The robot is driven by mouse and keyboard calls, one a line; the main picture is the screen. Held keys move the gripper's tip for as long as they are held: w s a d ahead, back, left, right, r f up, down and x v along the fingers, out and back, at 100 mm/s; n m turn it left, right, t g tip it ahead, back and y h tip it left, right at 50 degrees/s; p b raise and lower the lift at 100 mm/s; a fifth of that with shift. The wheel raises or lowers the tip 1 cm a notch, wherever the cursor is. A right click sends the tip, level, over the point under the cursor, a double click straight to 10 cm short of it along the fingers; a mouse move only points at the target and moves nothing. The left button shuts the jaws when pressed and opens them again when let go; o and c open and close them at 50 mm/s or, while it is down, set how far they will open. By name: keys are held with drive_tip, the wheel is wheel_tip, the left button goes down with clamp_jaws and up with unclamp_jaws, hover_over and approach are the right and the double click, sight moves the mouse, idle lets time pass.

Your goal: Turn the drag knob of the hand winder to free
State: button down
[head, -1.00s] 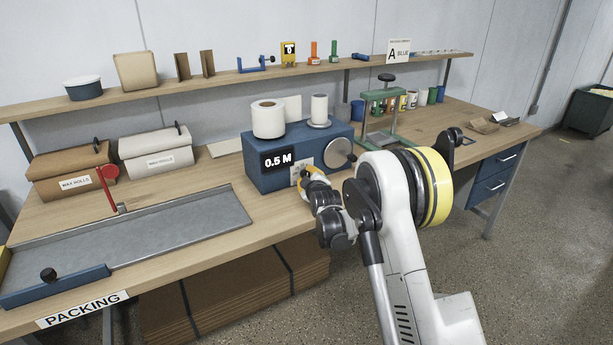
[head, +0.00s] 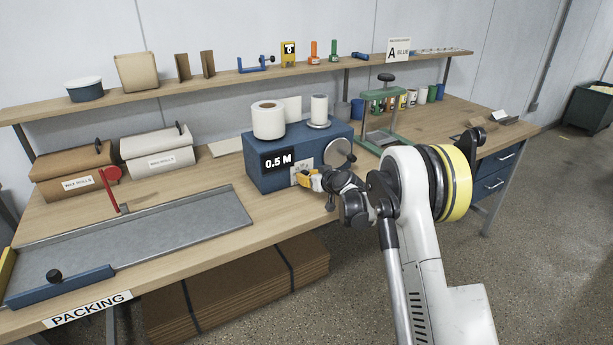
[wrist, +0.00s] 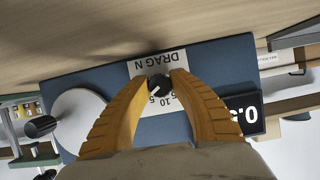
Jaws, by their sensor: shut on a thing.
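The hand winder (head: 262,179) is a blue box on the bench with a "0.5 M" display on its front. In the wrist view its blue front (wrist: 70,84) fills the middle. The black drag knob (wrist: 158,83) sits on a white plate (wrist: 140,68) lettered "DRAG N", upside down in this view. Its white pointer mark slants to the lower left, near the printed numbers. My gripper (wrist: 161,80) has its orange fingers shut on the knob, one on each side. In the head view my gripper (head: 308,181) is at the winder's front, hiding the knob.
The winder's round crank disc (head: 338,152) is right of the knob, close to my gripper. White rolls (head: 268,120) stand on top of the winder. A green press (head: 385,110) stands to the right. A grey metal tray (head: 150,235) lies at the left.

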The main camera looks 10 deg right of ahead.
drive_tip(key=m+y, duration=0.2)
drive_tip(key=m, duration=0.2)
drive_tip(key=shift+g+y, duration=0.3)
drive_tip(key=shift+m, duration=0.3)
idle(0.3)
drive_tip(key=c, duration=1.1)
unclamp_jaws()
drive_tip(key=v, duration=1.2)
drive_tip(key=shift+d+f, duration=0.15)
